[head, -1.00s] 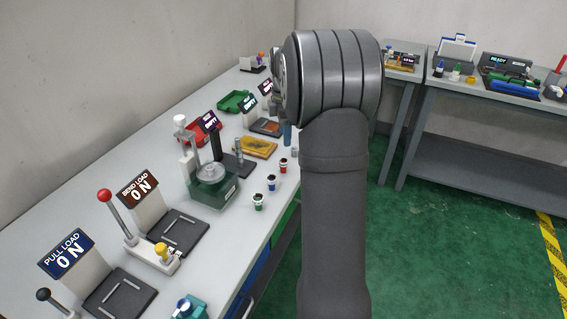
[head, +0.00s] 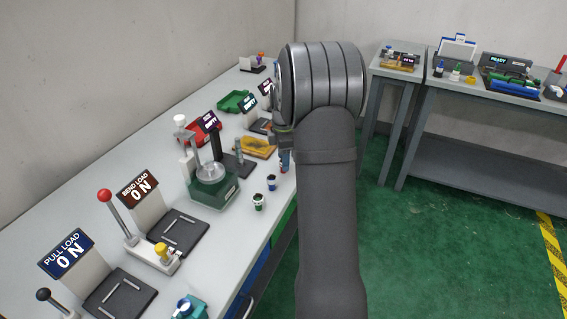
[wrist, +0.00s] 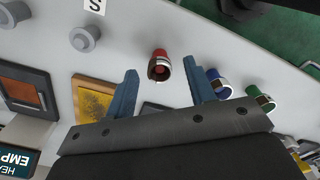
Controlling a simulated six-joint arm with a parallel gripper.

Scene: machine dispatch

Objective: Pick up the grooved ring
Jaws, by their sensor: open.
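I cannot tell for certain which piece is the grooved ring. The red piece appears between the fingertips in the picture, with no visible contact. In the head view my gripper (head: 284,158) is mostly hidden behind my arm, and covers the red piece.
A green press-like fixture (head: 212,185) stands left of the small pieces. A yellow-orange tray (wrist: 94,99) and dark tray (wrist: 27,92) lie nearby. A grey knob-like part (wrist: 86,38) stands at the upper left of the wrist view. The bench front edge is close by.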

